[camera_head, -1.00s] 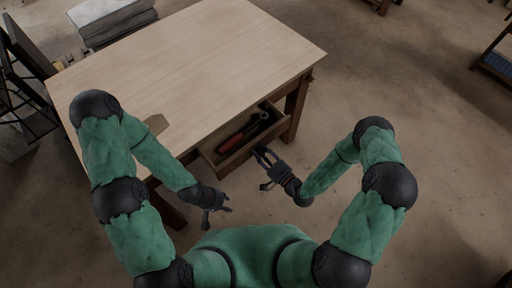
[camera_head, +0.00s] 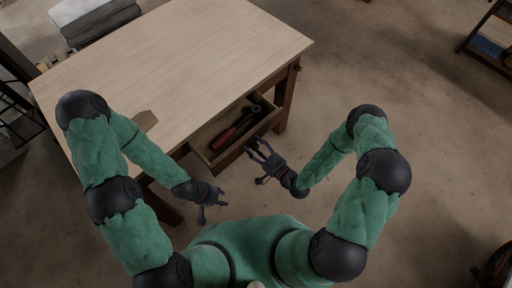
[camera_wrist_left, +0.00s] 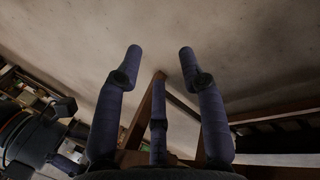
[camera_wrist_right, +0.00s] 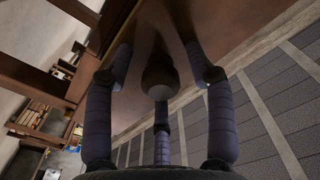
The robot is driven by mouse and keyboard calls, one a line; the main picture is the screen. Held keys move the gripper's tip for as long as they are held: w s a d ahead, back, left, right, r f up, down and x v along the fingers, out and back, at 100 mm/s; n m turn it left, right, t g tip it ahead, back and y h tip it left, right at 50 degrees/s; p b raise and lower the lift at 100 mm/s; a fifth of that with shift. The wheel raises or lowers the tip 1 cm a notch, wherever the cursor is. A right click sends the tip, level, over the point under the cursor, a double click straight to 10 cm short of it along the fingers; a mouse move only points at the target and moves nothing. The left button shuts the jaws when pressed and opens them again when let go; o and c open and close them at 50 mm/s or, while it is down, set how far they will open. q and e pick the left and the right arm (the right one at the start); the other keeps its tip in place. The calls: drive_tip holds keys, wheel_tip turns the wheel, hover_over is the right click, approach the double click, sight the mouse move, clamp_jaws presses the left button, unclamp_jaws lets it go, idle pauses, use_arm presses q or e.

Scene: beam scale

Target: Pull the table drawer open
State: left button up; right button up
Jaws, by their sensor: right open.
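The wooden table (camera_head: 170,60) has its drawer (camera_head: 238,152) pulled partway out on the side facing me. A tool with a red handle (camera_head: 223,139) and dark tools lie inside. My right gripper (camera_head: 258,158) is in front of the drawer, fingers spread. In the right wrist view a round dark knob (camera_wrist_right: 160,76) on the brown drawer front (camera_wrist_right: 150,35) sits between the open fingers; I cannot tell whether they touch it. My left gripper (camera_head: 213,203) is low, near the table's front left leg. Its fingers are apart and empty in the left wrist view (camera_wrist_left: 161,62).
A dark shelf unit (camera_head: 490,38) stands at the far right. A pale stack (camera_head: 92,18) is behind the table at the left. The floor (camera_head: 400,95) right of the table is clear.

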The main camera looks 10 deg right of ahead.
drive_tip(key=shift+d, duration=0.1)
drive_tip(key=v, duration=1.2)
idle(0.5)
wheel_tip(320, 180, down, 10)
drive_tip(key=a+m+g+h, duration=0.25)
drive_tip(key=g+h, duration=0.25)
drive_tip(key=g, duration=0.5)
drive_tip(key=s+a+r+m+g+h, duration=0.1)
drive_tip(key=s+m+g, duration=0.2)
drive_tip(key=s, duration=0.3)
drive_tip(key=shift+a+r+g+h, duration=0.2)
drive_tip(key=shift+r+g+h, duration=0.1)
drive_tip(key=shift+g, duration=0.3)
